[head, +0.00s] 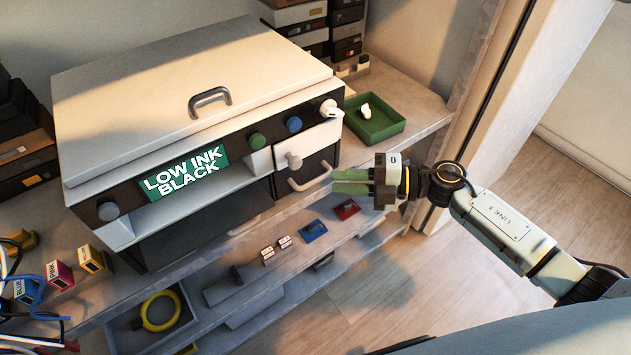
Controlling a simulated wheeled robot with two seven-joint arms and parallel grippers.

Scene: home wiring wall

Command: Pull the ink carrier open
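A large pale printer-like machine with a green sign reading "LOW INK BLACK" (184,172) stands on the bench. At the right end of its front is a pale panel (318,135), which I take for the ink carrier's front. A pale bar handle (309,184) sits low there, against a dark recess. The carrier looks closed, though its lower part is partly in shadow. My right gripper (335,180) has green fingers pointing left, with a narrow gap between them. Its tips are close to the handle's right end; whether they touch it I cannot tell. My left gripper is not in view.
A green tray (391,128) with a small white item stands right of the machine. A yellow ring (161,312) lies in a lower bin. A door frame rises at the right; floor is clear there.

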